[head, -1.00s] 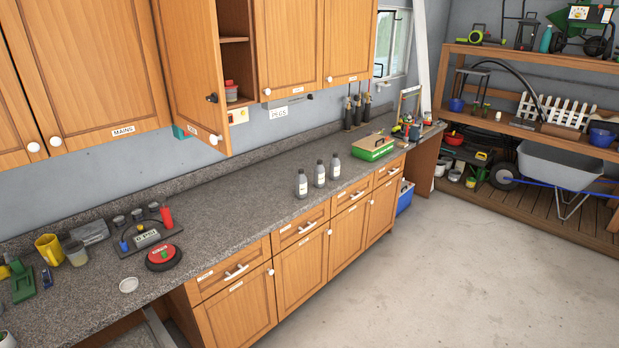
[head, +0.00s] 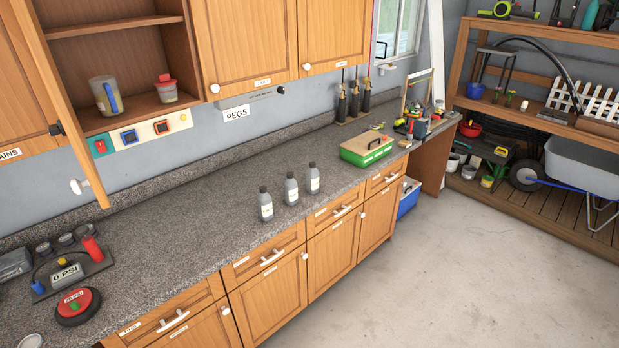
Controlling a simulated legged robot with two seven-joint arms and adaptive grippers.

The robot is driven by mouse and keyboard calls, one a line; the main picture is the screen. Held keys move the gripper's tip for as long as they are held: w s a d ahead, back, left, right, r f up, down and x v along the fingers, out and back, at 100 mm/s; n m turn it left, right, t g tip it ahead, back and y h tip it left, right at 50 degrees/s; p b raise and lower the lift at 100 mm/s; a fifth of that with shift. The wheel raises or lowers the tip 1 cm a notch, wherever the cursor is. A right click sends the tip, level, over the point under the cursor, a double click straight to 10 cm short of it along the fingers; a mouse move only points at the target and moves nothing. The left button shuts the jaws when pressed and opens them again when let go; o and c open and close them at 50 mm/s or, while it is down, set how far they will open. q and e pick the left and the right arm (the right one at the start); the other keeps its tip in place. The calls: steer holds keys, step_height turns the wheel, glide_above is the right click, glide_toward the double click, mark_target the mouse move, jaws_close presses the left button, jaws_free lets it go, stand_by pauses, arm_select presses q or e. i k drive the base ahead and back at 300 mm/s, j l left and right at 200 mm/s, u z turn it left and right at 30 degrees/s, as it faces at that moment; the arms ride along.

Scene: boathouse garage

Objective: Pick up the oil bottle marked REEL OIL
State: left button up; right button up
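Three similar grey bottles with dark caps and white labels stand upright in a slanting row on the speckled counter (head: 180,215). They are the left bottle (head: 265,205), the middle bottle (head: 291,189) and the right bottle (head: 314,178). The print on their labels is too small to read, so I cannot tell which one is marked REEL OIL. Neither of my grippers is in view.
An open cabinet door (head: 62,110) hangs over the counter at the left. A green box with a wooden lid (head: 366,150) stands right of the bottles. A gauge block (head: 68,272) and red disc (head: 78,306) are at lower left. The counter around the bottles is clear.

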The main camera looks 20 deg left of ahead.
mark_target(264, 200)
steer(key=i, duration=1.85)
steer(key=i+l+u, duration=0.1)
steer(key=i+u, duration=0.3)
steer(key=i+l+u, duration=0.2)
steer(key=u, duration=0.25)
steer(key=i+l+u, duration=0.4)
steer(key=k+j, duration=0.1)
steer(key=j, duration=0.05)
